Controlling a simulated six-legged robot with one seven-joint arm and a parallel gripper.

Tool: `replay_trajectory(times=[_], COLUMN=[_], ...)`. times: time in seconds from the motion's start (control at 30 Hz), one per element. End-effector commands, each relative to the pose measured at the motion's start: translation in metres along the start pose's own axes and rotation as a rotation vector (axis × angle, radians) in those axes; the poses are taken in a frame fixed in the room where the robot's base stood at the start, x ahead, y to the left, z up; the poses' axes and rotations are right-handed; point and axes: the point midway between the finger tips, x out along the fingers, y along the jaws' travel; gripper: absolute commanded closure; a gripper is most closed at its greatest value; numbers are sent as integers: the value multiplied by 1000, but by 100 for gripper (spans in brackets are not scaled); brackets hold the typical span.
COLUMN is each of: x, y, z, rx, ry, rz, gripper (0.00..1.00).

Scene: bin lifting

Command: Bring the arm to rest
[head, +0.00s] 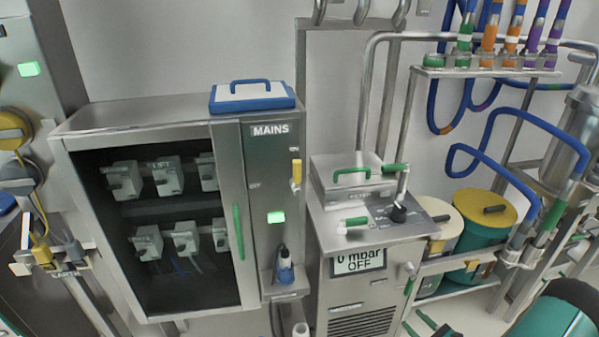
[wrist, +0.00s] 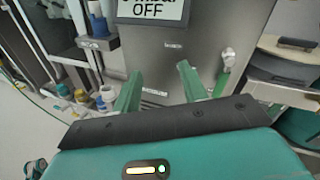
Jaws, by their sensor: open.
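My gripper (wrist: 158,82) shows in the wrist view with its two green fingers spread apart and nothing between them. It faces the lower front of the grey metal pump unit (wrist: 205,30), below the display reading OFF. I cannot tell whether the fingertips touch that front. In the head view the pump unit (head: 318,240) stands right of centre, its display (head: 358,261) reading 0 mbar OFF. A teal and black rounded part of my arm shows at the lower right corner of the head view.
A MAINS cabinet (head: 228,170) with a dark open-looking front stands left of the pump unit, a blue-and-white case (head: 252,96) on top. Pale floor shows at the wrist view's left.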

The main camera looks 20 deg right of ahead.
Motion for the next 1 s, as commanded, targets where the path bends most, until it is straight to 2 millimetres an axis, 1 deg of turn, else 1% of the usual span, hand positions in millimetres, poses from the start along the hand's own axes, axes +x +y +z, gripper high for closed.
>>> replay_trajectory(times=[0.03,0.1,0.17,0.2,0.27,0.3,0.5,0.63,0.77,0.8,1.0], x=[15,31,43,50,60,66,85,89,87,86,73], y=[3,11,21,27,38,46,89,117,144,152,186], z=[22,50,73,88,109,124,190,229,264,275,322], rx=[-45,-101,-150,-185,-239,-276,-474,-617,-775,-826,-1096], ry=[-4,-7,-6,-6,-3,-3,10,21,35,39,60], rz=[80,193,288,349,441,501,785,954,1106,1150,1340], gripper=[57,57,57,57,57,57,57,57,57,57,57])
